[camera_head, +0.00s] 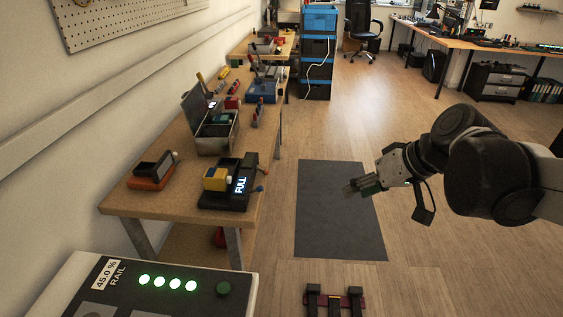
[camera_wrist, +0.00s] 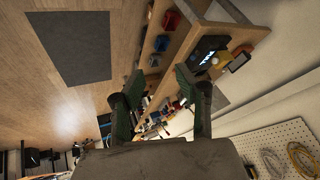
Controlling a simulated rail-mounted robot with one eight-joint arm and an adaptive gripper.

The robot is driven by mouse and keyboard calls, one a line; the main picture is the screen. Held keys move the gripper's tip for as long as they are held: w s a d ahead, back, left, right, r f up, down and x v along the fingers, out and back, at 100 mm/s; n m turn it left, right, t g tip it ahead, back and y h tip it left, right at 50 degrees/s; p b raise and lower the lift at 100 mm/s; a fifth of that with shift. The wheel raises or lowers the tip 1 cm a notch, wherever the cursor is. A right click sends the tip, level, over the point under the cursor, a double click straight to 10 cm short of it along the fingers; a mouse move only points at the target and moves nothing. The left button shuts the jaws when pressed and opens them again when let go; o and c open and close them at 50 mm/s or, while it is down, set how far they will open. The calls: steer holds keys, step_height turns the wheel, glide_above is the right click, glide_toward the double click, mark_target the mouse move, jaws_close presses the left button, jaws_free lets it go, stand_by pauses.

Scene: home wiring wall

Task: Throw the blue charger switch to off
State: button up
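A black charger (camera_head: 232,195) with a lit "FULL" display and a yellow battery pack (camera_head: 218,179) stands on the near end of the workbench. The lever positions are too small to read. The charger also shows in the wrist view (camera_wrist: 208,55), where the blue knob is hard to make out. My gripper (camera_head: 352,188) is over the floor mat, right of the bench and well apart from the charger. Its two fingers are spread and empty in the wrist view (camera_wrist: 160,76).
An orange-based charger (camera_head: 150,178) with a white knob stands left on the bench (camera_head: 130,205). An open grey toolbox (camera_head: 212,130) is behind. A rail panel (camera_head: 170,290) fills the lower left.

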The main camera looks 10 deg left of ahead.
steer(key=w+a+f+n+g+y+b, duration=0.2)
steer(key=w+a+f+n+y, duration=0.2)
steer(key=w+a, duration=0.45)
steer(key=n+g+y+b, duration=0.1)
steer(key=n+g+y, duration=0.2)
steer(key=n+y, duration=0.15)
glide_toward(262, 188)
steer(key=shift+h, duration=0.45)
steer(key=x, duration=0.3)
steer(key=b+x, duration=0.1)
steer(key=x, duration=0.3)
steer(key=b+x, duration=0.1)
steer(key=x, duration=0.2)
steer(key=shift+w+a+r, duration=0.1)
steer(key=shift+a+r, duration=0.1)
steer(key=shift+a, duration=0.3)
jaws_close()
